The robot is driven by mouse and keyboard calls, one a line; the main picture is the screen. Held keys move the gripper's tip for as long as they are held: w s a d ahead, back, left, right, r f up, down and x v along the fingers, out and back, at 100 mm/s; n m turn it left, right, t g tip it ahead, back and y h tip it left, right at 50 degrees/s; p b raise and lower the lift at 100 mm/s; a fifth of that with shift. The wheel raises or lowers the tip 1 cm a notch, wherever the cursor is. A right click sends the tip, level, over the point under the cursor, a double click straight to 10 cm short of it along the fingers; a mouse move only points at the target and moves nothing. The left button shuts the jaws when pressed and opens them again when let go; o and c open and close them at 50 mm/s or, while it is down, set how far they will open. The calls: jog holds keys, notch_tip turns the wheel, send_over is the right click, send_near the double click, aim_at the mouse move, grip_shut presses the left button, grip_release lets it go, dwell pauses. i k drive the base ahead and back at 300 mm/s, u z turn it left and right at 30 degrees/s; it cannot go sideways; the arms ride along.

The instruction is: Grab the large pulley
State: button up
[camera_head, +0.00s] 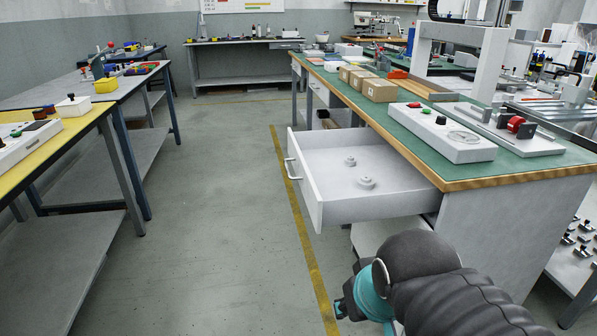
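An open white drawer (309,190) sticks out to the left from the green-topped workbench (440,160). Two small grey-white stepped round parts, which look like pulleys, stand apart on the drawer floor. The nearer pulley (366,183) looks a little larger than the farther pulley (350,161), though it is also closer. My gripper (342,308) is low in front of the drawer, at the bottom of the view. It is well apart from both pulleys. My dark arm and its teal joint hide most of it, so its fingers cannot be made out.
The drawer's front panel and handle (291,169) face the aisle. A white control box (440,135) and cardboard boxes (379,91) stand on the bench above. A yellow-topped table (75,128) is at the left. The grey floor (215,200) between is clear.

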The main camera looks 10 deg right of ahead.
aim_at(364, 182)
jog(key=u, duration=1.15)
jog(key=i, duration=2.25)
jog(key=z, duration=2.5)
